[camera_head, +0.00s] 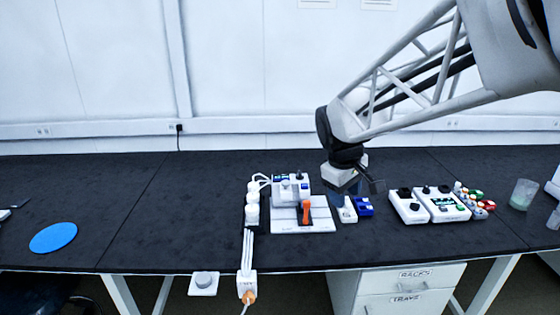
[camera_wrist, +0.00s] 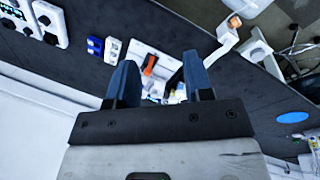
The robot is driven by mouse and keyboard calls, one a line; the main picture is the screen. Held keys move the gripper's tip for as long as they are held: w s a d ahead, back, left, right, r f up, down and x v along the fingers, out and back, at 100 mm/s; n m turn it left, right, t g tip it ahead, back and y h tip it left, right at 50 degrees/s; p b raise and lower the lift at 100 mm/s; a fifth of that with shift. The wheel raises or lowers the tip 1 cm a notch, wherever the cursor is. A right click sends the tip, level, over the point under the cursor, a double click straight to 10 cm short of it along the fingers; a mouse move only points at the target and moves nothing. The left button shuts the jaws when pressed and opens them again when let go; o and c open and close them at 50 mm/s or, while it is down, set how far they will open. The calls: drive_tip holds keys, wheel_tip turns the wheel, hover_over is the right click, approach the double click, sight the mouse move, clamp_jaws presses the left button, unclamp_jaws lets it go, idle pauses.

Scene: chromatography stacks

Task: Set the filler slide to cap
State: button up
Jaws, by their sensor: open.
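The white filler unit (camera_head: 291,186) stands near the middle of the bench on a white base plate (camera_head: 287,226). An upright orange handle (camera_head: 306,211) sits on a dark strip on the plate; I take it for the slide's handle. Its setting cannot be read. My gripper (camera_head: 360,188) is above the bench, right of and behind the handle, touching nothing visible. In the wrist view my gripper (camera_wrist: 160,82) has its two blue fingers wide apart with nothing held. The orange handle (camera_wrist: 150,65) shows between them, farther off, with part of the unit hidden by the gripper.
A white block (camera_head: 347,211) and a blue block (camera_head: 364,206) stand right of the plate. White control boxes (camera_head: 441,204), coloured caps (camera_head: 478,202) and a cup (camera_head: 523,194) are farther right.

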drive_tip(key=w+a+f+n+h, duration=0.1)
drive_tip(key=w+f+n, duration=0.2)
drive_tip(key=w, duration=0.6)
drive_tip(key=w+a+f+n, duration=0.2)
drive_tip(key=w+f, duration=0.2)
drive_tip(key=w, duration=0.5)
drive_tip(key=n+g+h, duration=0.1)
drive_tip(key=n+h, duration=0.1)
drive_tip(key=n, duration=0.4)
approach(307, 201)
drive_tip(key=d+f, duration=0.1)
drive_tip(key=shift+f, duration=0.5)
drive_tip(key=shift+x, duration=3.9)
drive_tip(key=shift+s+a, duration=0.1)
clamp_jaws()
